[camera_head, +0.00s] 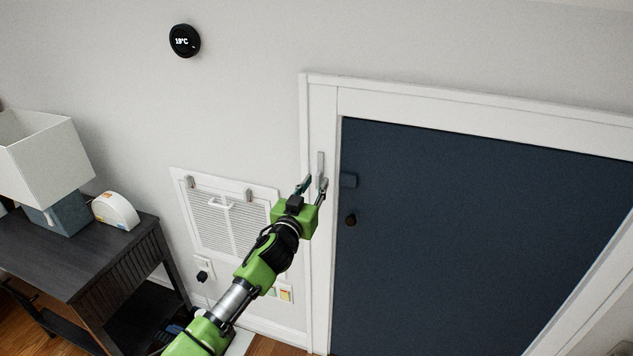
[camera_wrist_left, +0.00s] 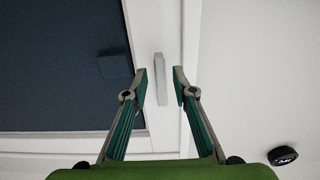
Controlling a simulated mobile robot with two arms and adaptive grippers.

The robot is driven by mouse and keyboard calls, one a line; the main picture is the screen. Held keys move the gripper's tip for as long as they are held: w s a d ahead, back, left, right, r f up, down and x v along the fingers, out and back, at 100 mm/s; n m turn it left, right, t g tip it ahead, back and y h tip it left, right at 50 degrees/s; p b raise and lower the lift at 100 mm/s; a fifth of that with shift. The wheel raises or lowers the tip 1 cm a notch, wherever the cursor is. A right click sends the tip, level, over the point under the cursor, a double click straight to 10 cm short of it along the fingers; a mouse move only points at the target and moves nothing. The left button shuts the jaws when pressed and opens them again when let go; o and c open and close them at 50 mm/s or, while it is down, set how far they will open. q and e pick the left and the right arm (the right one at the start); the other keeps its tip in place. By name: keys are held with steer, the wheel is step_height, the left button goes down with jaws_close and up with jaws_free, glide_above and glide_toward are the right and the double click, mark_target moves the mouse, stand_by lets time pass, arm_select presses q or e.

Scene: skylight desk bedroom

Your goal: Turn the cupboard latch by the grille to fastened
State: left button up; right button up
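The cupboard latch is a light grey bar (camera_head: 320,165) on the white door frame, left of the dark blue cupboard door (camera_head: 480,240). It stands upright along the frame, not across the door edge. A small dark blue block (camera_head: 348,181) sits on the door edge beside it. My left gripper (camera_head: 313,185) is open at the latch. In the left wrist view the latch bar (camera_wrist_left: 161,78) shows between the two parted fingertips (camera_wrist_left: 161,87); I cannot tell whether either touches it. The grille (camera_head: 228,222) is on the wall left of the frame. My right gripper is not in view.
A black thermostat (camera_head: 185,41) is on the wall. A dark table (camera_head: 95,255) with a lamp (camera_head: 45,160) stands at the left.

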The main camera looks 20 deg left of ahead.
arm_select(q)
steer(key=shift+w, duration=0.8)
jaws_close()
